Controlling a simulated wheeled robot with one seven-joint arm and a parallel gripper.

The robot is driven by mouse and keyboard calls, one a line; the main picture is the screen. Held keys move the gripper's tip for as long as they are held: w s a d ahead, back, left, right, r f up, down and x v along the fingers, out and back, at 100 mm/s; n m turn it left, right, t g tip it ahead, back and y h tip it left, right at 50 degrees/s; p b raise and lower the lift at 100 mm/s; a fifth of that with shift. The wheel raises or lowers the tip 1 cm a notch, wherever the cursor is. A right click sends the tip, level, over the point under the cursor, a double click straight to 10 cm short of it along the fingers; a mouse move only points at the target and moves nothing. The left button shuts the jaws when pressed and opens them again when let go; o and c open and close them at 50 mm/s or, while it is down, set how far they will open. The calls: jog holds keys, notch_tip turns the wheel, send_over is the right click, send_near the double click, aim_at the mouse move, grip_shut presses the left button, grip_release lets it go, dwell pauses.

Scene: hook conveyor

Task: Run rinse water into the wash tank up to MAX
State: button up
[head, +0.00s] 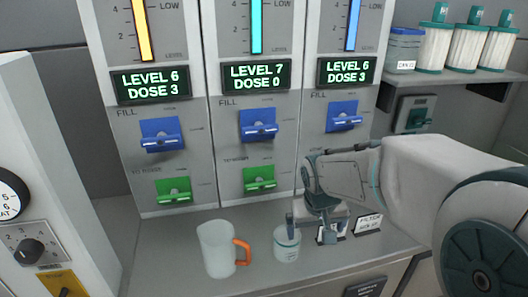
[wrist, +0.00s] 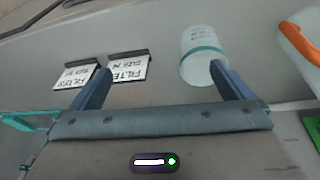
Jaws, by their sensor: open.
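Three dispenser columns (head: 290,90) stand side by side in the head view, with yellow, teal and blue level bars. Blue FILL levers (head: 258,124) sit below each display, with green levers (head: 259,179) under the left two. My arm hides the area below the third blue lever. No tank marked MAX can be made out. My gripper (head: 322,215) is low over the counter, right of a white canister (head: 287,244); in the wrist view its fingers (wrist: 157,85) are apart and empty.
A frosted mug (head: 217,250) with an orange handle stands left of the canister. Two filter cards (head: 367,223) stand on the counter by my gripper. A dial panel (head: 30,245) is at far left. Teal-lidded containers (head: 467,48) line the shelf at right.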

jog(key=w+a+r+n+p, duration=0.1)
jog(key=w+a+r+p, duration=0.4)
jog(key=w+r+p, duration=0.2)
jog(key=t+y+p, duration=0.1)
jog(key=y+p, duration=0.1)
jog(key=p, duration=0.5)
send_near(261, 183)
jog(key=shift+n, duration=0.3)
jog(key=p+x, duration=0.2)
jog(key=x, duration=0.6)
jog(key=shift+w+f, duration=0.15)
jog(key=shift+f, duration=0.1)
jog(key=c, duration=0.7)
